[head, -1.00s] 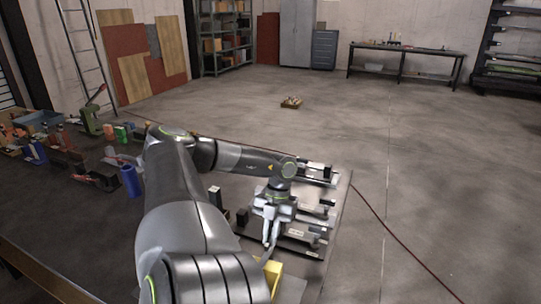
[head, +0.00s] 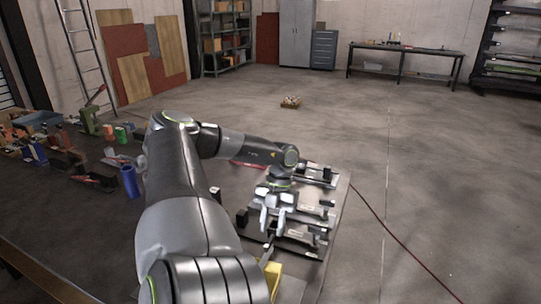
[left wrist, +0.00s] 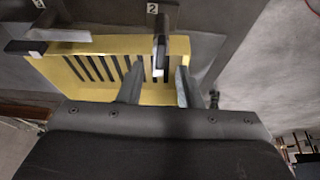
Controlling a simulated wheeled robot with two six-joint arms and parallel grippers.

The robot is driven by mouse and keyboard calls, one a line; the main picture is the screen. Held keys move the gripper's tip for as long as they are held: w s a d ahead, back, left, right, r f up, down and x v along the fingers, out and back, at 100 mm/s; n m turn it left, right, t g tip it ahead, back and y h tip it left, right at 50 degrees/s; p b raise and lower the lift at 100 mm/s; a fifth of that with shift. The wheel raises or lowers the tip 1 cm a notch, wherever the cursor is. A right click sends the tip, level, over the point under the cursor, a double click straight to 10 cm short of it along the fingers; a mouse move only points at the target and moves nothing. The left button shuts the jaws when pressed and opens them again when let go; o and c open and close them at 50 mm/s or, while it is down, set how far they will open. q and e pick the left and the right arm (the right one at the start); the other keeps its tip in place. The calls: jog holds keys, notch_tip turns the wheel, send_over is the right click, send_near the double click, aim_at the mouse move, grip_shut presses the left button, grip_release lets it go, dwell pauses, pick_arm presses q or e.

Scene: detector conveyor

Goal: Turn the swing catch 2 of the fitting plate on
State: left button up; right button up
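The fitting plate (head: 316,262) lies at the right of the dark bench and carries several metal fittings. In the left wrist view, swing catch 2 (left wrist: 161,42) is a dark and metal lever beside a label reading 2. Its bright lower end lies in front of a yellow slotted part (left wrist: 103,88), which also shows in the head view (head: 272,277). My left gripper (head: 273,217) is over the plate with its fingers apart. In the left wrist view my fingers (left wrist: 160,68) point toward the catch, with its lower end between them in the picture. Contact cannot be told. My right gripper is out of view.
Another catch with a pale bar (left wrist: 62,37) lies to the left in the wrist view. Coloured items and a blue cylinder (head: 130,182) stand on the left of the bench. Open floor lies right of the bench, with a red cable (head: 400,240) on it.

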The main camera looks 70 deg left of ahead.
pick_arm(q)
jog(key=v, duration=1.4)
jog(key=shift+p, duration=0.35)
